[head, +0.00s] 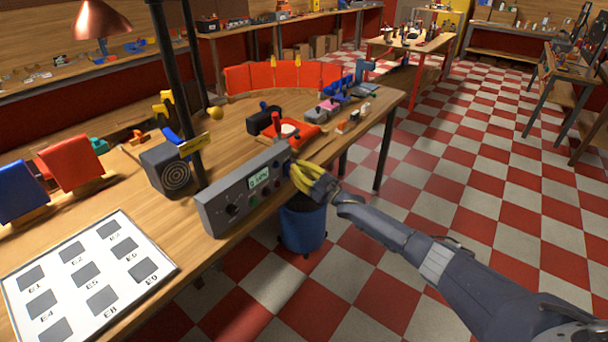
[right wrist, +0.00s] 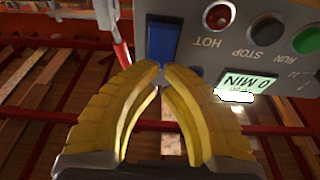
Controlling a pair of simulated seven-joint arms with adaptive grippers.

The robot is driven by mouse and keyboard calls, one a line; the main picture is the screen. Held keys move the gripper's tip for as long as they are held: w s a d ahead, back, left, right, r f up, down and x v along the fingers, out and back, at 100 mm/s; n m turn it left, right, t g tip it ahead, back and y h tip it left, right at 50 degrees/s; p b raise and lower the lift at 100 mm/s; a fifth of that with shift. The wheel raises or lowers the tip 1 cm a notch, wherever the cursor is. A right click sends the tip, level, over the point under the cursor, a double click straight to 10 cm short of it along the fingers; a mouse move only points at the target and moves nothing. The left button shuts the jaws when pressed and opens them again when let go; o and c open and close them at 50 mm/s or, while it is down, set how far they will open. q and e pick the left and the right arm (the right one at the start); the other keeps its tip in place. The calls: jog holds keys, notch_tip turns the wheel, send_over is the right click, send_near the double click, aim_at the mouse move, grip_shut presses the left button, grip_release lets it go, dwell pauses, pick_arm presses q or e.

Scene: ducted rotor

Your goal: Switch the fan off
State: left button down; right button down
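The grey control box (head: 228,208) stands at the table's front edge, with a lit display (head: 259,178), a knob and buttons. In the right wrist view its display (right wrist: 247,84) appears to read 0 /MIN, upside down. A blue switch (right wrist: 163,42), a red HOT lamp (right wrist: 217,17), a black STOP button (right wrist: 267,28) and a green RUN button (right wrist: 306,40) show there. My right gripper (head: 293,167) is at the box's right end. Its yellow fingertips (right wrist: 161,68) are together, empty, at the blue switch's lower edge; contact is unclear. My left gripper is out of view. I cannot identify the fan.
A grey box with a round grille (head: 170,178) and black poles stand behind the control box. A white board with labelled squares (head: 133,285) lies at the left. Orange panels (head: 265,78) line the back. A blue bin (head: 303,228) stands below the gripper; floor at right is clear.

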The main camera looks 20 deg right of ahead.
jog(key=shift+w+a+r, duration=0.1)
jog(key=shift+w+a, duration=0.15)
jog(key=shift+w, duration=0.1)
jog(key=shift+w+a+r, duration=0.15)
jog(key=shift+w+a, duration=0.1)
jog(key=shift+w, duration=0.15)
jog(key=s+d, duration=0.8)
jog(key=s, duration=0.3)
jog(key=shift+s, duration=0.3)
dwell(0.4)
